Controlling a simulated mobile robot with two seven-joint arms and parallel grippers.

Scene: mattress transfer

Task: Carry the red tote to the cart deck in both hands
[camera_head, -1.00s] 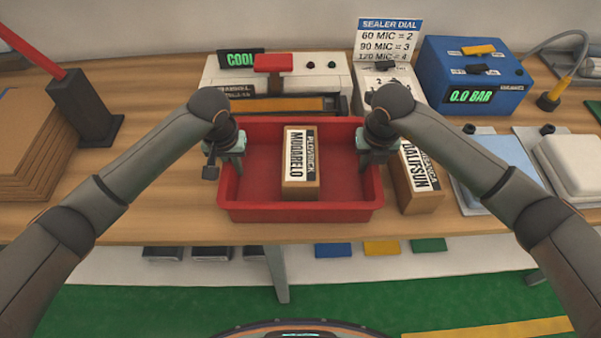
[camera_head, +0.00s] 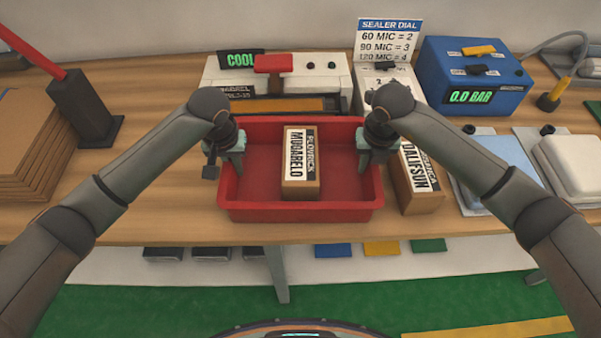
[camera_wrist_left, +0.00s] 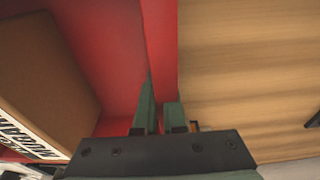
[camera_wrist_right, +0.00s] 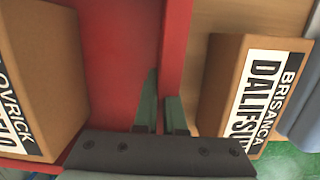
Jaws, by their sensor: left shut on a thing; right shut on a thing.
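The red tote (camera_head: 262,209) is on the wooden table in front of the sealer, with one labelled cardboard box (camera_head: 300,188) inside it. My left gripper (camera_head: 233,165) is shut on the tote's left wall; the left wrist view shows a finger on each side of that red wall (camera_wrist_left: 162,50). My right gripper (camera_head: 365,160) is shut on the tote's right wall (camera_wrist_right: 174,50), its fingers also straddling it. I cannot tell whether the tote's base is touching the table. The cart deck is not in view.
A second labelled box (camera_head: 418,202) stands on the table close to the tote's right side. The white sealer (camera_head: 330,85) is right behind the tote. Green floor lies in front.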

